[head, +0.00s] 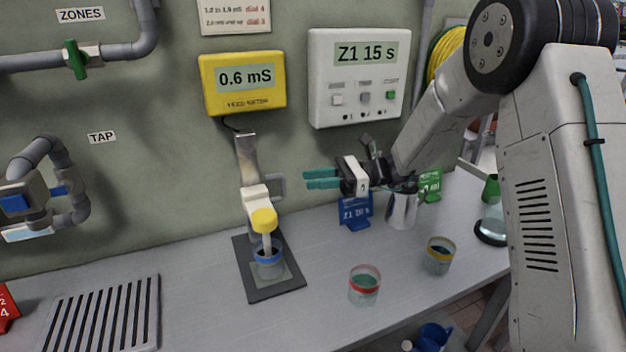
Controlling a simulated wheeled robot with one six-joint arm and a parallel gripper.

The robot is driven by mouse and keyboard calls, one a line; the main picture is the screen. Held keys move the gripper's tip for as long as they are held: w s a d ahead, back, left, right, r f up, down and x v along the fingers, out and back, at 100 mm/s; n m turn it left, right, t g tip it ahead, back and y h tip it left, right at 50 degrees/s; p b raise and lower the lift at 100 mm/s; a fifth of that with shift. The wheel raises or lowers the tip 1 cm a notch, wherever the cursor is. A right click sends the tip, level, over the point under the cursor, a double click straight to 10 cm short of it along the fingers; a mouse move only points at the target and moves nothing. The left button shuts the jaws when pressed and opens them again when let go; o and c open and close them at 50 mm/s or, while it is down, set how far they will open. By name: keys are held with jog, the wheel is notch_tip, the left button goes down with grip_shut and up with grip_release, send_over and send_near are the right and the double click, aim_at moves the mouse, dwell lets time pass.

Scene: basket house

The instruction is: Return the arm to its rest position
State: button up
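My gripper (322,179) is in the air above the bench, to the right of the probe stand. Its teal fingers point left and show edge-on, one just above the other. I see nothing held between them, but the gap is too small to judge. My arm reaches in from the right side of the head view, bent at the elbow, with the wrist in front of the wall below the white timer box.
The probe stand (247,165) holds a yellow-capped probe in a blue-banded cup (268,264). A red-banded cup (365,287), a yellow-banded cup (439,256), a metal jug (402,211) and a blue sign (355,209) stand on the bench. The white timer box (357,78) hangs close behind my arm.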

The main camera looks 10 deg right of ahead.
jog(key=s+d+f+n+g+h, duration=0.2)
jog(key=s+n+h, duration=0.15)
jog(key=s, duration=0.25)
jog(key=s+d+f+n+g+h, duration=0.1)
jog(key=s+n+h, duration=0.25)
jog(key=s, duration=0.35)
jog(key=s+d+r+n+t+h, duration=0.2)
jog(key=s+d+r+n+h, duration=0.1)
jog(key=s+d, duration=0.2)
jog(key=s+d+r+n+t+h, duration=0.2)
jog(key=s+d+n+h, duration=0.1)
jog(key=s, duration=0.7)
jog(key=s+d+r+n+t+h, duration=0.2)
jog(key=s+d+r+n+h, duration=0.1)
jog(key=s+d+n+h, duration=0.1)
jog(key=s+d+h, duration=0.1)
jog(key=s+d, duration=0.1)
jog(key=s, duration=0.1)
jog(key=shift+s+d+r, duration=0.3)
jog(key=shift+s+d, duration=0.1)
